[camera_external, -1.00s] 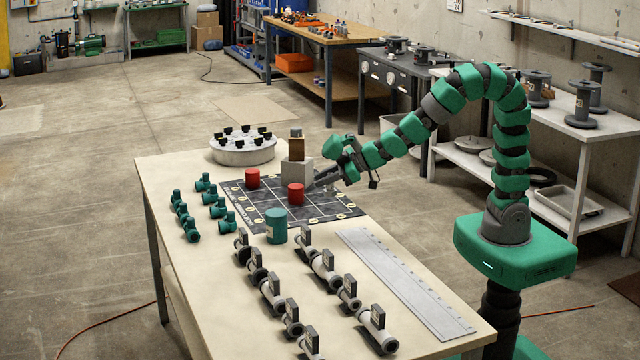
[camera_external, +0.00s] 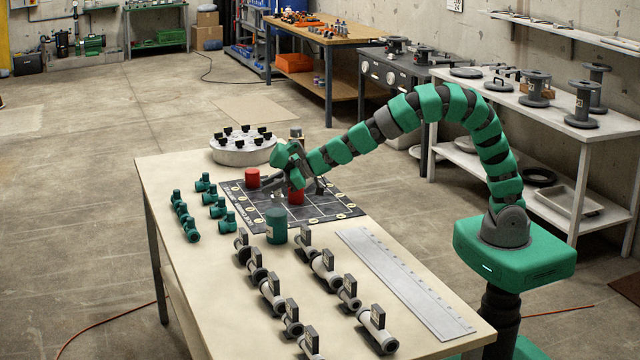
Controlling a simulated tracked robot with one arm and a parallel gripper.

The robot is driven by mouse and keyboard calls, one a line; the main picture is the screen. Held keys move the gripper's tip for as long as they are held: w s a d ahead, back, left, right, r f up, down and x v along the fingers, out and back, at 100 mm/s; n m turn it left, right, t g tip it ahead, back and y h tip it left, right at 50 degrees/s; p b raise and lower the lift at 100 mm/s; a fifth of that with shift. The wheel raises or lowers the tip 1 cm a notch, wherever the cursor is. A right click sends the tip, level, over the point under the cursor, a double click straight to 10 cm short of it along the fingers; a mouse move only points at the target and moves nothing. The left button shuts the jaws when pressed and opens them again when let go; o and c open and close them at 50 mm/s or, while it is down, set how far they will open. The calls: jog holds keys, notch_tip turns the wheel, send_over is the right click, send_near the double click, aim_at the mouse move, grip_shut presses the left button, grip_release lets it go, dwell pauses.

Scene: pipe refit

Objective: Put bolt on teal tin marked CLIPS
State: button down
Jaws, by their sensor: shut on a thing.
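The teal tin (camera_external: 276,227) stands upright at the front edge of the dark gridded mat; its marking is too small to read. My gripper (camera_external: 264,184) is low over the mat, behind the teal tin and close to the left red tin (camera_external: 252,178). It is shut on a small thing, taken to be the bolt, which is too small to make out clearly. I cannot tell the gap between it and the teal tin.
The mat (camera_external: 325,208) is open to the right. A round grey tray (camera_external: 240,155) is at the back. Green fittings (camera_external: 218,208) stand left, grey valves (camera_external: 272,292) in front, and a grey strip (camera_external: 405,285) lies right.

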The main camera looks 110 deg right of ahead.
jog(key=shift+w, duration=0.3)
notch_tip(320, 180, down, 4)
jog(key=shift+r+b, duration=0.2)
jog(key=shift+b, duration=0.4)
jog(key=shift+r, duration=0.1)
jog(key=c, duration=1.3)
grip_release()
jog(key=shift+o, duration=0.2)
jog(key=shift+s+a+r, duration=0.25)
jog(key=shift+s+r, duration=0.05)
jog(key=shift+s, duration=0.15)
jog(key=p+v, duration=0.1)
jog(key=v, duration=1)
jog(key=shift+p, duration=0.35)
